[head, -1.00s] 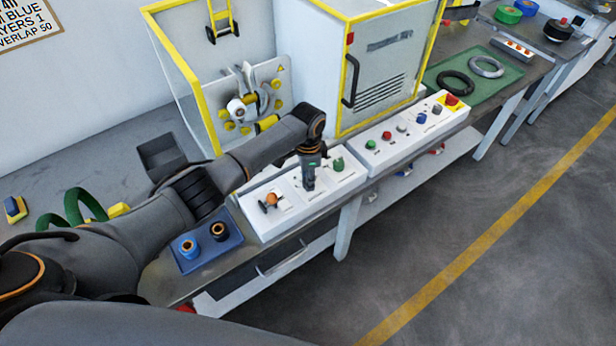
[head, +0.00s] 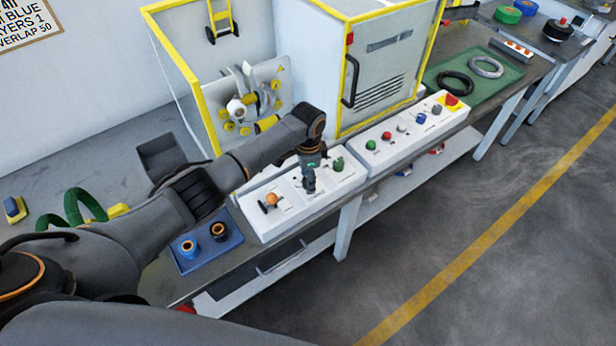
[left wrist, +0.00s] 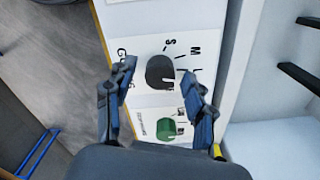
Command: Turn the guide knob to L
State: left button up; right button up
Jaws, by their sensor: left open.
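The guide knob (left wrist: 160,72) is a dark round knob on a white panel in the left wrist view, with the letters S, M and L printed beside it. Its pointer direction is too small to tell. My left gripper (left wrist: 157,80) is open, with one finger on each side of the knob; I cannot tell whether they touch it. In the head view the left gripper (head: 309,183) points down over the white control box (head: 288,215) and mostly hides the knob. My right gripper is not in view.
A green knob (head: 338,164) and an orange-tipped lever (head: 270,200) flank the gripper on the same box. A second box with several buttons (head: 410,135) stands to the right. The yellow-framed machine (head: 345,20) rises behind. A blue tray (head: 206,252) lies to the left.

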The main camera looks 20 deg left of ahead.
pick_arm(q)
notch_tip(320, 180, up, 12)
dwell(0.5)
dwell(0.3)
